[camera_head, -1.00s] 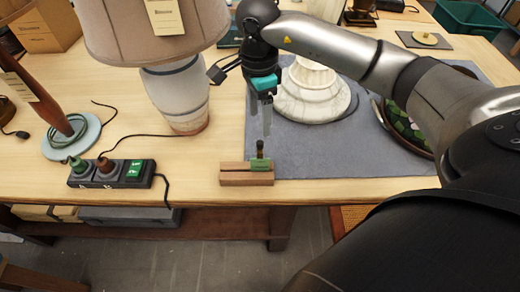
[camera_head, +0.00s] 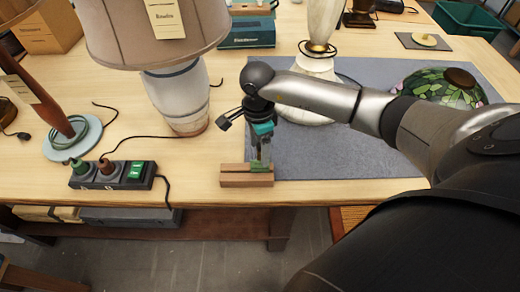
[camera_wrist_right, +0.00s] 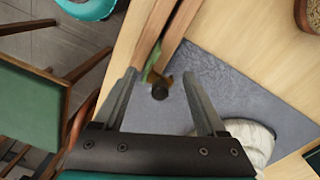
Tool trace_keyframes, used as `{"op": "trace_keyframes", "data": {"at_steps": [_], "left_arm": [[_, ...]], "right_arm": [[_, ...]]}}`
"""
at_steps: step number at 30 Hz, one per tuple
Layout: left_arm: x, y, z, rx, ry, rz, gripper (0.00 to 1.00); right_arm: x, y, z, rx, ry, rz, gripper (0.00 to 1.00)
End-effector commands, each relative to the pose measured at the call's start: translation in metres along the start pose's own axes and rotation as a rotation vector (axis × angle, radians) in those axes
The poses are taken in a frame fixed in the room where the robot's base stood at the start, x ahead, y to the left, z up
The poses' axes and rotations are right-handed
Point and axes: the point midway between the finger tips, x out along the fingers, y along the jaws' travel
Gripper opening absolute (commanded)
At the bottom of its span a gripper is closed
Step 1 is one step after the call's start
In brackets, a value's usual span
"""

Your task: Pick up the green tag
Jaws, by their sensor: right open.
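A small green tag (camera_head: 259,167) sits at the slotted wooden block (camera_head: 234,175) near the table's front edge. In the wrist view, the green tag (camera_wrist_right: 151,72) shows partly, beside a dark round-ended piece (camera_wrist_right: 160,90). My right gripper (camera_head: 260,158) is open and points down over the block's right part. In the wrist view, the fingers of my right gripper (camera_wrist_right: 159,76) are spread on either side of the tag and the dark piece. I cannot tell whether either finger touches them. My left gripper is not in view.
A shaded lamp (camera_head: 182,95) stands left of my right arm. A power strip (camera_head: 112,174) with plugs and a cord lies left of the block. A grey mat (camera_head: 330,160) holds a pale lamp base (camera_head: 312,65) and a stained-glass shade (camera_head: 440,88).

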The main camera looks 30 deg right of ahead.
Motion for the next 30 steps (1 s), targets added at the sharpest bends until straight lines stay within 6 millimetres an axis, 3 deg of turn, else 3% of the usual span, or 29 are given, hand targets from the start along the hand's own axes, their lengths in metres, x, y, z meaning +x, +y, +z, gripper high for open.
{"op": "trace_keyframes", "data": {"at_steps": [3,22,30], "left_arm": [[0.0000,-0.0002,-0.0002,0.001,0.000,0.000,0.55],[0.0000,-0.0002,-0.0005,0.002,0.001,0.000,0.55],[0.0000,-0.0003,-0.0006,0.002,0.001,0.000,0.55]], "right_arm": [[-0.0003,-0.0001,0.0002,0.000,0.000,0.000,0.70],[-0.0008,-0.0002,0.0000,0.000,-0.001,0.000,0.00],[-0.0011,-0.0002,0.0000,0.000,-0.001,0.000,0.00]]}}
